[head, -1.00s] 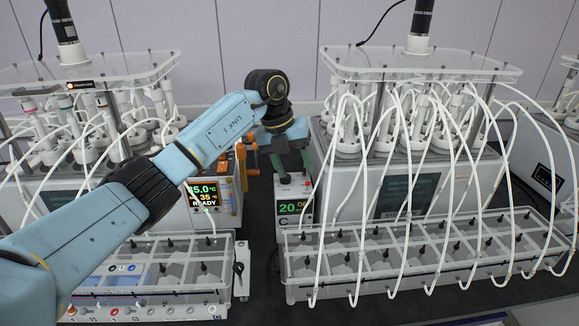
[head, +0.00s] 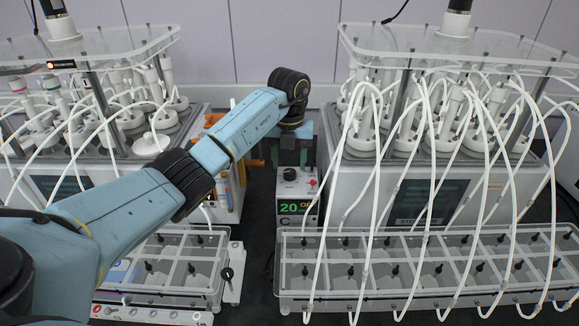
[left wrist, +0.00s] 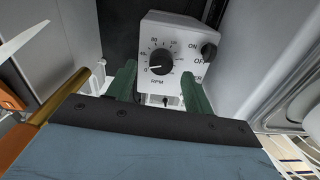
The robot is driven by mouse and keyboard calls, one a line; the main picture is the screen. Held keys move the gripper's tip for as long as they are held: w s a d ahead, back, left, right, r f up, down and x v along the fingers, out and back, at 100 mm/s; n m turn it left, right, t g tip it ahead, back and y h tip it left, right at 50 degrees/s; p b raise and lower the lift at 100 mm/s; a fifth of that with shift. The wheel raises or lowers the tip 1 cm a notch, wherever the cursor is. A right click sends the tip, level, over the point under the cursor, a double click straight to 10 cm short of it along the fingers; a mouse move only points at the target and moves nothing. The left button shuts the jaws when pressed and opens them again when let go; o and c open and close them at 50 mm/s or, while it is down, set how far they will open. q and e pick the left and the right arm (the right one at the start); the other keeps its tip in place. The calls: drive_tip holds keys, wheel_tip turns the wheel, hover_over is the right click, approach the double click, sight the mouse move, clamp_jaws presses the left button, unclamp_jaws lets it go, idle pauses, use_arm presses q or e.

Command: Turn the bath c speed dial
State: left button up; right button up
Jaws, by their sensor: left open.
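A small white control box (head: 296,216) with a lit 20 display and a letter C stands between the two reactor units. Its dark speed dial (head: 290,174) shows above the display. My left gripper (head: 292,155) has dark green fingers and hangs just above the box in the head view. In the left wrist view, a black dial (left wrist: 162,62) with an RPM scale shows between the two spread fingers (left wrist: 158,72). A black ON/OFF knob (left wrist: 208,50) sits to its right. The gripper is open and empty; contact with the dial cannot be told. My right gripper is not in view.
Clear compartment trays (head: 425,262) and (head: 165,262) stand in front of the reactors. White tubes (head: 435,150) loop over the right tray. Orange-handled tools (head: 222,185) stand left of the box. A dark gap lies between the trays.

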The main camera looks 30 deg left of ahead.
sight(290, 174)
use_arm(q)
drive_tip(key=shift+f, duration=0.7)
drive_tip(key=shift+w+f, duration=0.15)
drive_tip(key=shift+f, duration=0.45)
drive_tip(key=shift+c, duration=0.5)
drive_tip(key=c, duration=0.9)
drive_tip(key=shift+o, duration=0.2)
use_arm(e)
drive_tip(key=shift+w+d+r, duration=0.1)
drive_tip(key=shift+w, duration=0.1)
